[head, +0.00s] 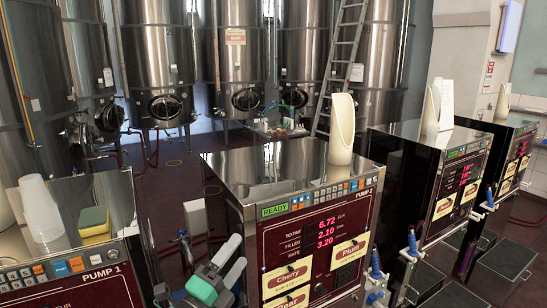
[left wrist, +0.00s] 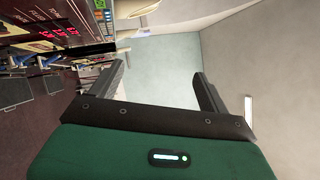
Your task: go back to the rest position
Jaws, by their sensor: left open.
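My left gripper (head: 232,260) is in the lower middle of the head view, in front of the left side of the PUMP 2 cabinet (head: 290,168). In the left wrist view the same gripper (left wrist: 155,78) has its two dark fingers spread wide, with nothing between them. Behind the fingers I see a pale wall and, at the upper left, a pump panel with red digits. My right gripper is in neither view.
PUMP 1 (head: 82,265) stands at the left with stacked white cups (head: 42,212) and a sponge (head: 94,221) on top. PUMP 2 shows READY and bears a white holder (head: 341,130). Blue-handled nozzles (head: 376,268) hang at its right. More pumps (head: 408,140) stand right; steel tanks (head: 240,60) stand behind.

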